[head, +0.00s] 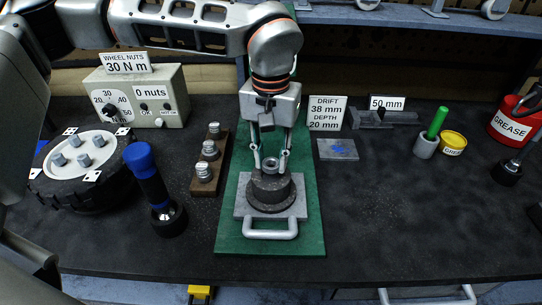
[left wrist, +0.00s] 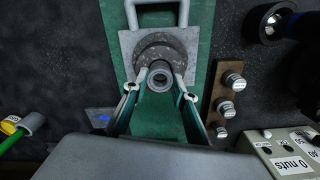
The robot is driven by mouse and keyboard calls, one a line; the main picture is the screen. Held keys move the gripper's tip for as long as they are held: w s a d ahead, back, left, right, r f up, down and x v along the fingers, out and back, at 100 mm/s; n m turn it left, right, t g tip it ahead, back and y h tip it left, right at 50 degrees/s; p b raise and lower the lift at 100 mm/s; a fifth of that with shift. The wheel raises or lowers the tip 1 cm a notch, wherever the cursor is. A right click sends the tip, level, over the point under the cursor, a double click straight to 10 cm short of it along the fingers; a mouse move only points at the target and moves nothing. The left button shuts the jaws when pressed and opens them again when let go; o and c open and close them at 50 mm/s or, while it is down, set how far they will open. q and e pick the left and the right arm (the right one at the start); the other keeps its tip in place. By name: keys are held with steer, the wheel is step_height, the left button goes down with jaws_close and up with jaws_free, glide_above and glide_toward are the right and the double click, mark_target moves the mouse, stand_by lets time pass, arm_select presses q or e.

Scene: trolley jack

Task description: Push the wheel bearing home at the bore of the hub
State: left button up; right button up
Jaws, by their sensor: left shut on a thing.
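The wheel bearing (head: 271,163) is a small grey metal ring. My left gripper (head: 271,168) points down and is shut on it. The ring also shows in the left wrist view (left wrist: 160,80), held between the two fingertips (left wrist: 160,86). The hub (head: 271,193) is a dark round stepped block on a grey plate (head: 243,210) with a front handle. In the left wrist view the hub (left wrist: 160,48) is partly hidden behind the bearing. The bearing is at the top of the hub; I cannot tell whether it touches the bore. My right gripper is out of view.
A green mat (head: 310,235) lies under the plate. The front right is clear.

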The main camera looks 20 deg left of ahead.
mark_target(271, 163)
arm_select(q)
steer(key=shift+p, duration=0.85)
stand_by(1.1)
steer(key=shift+f+b, duration=0.65)
steer(key=shift+f, duration=0.55)
steer(key=o, duration=1.2)
step_height(271, 163, up, 12)
stand_by(0.4)
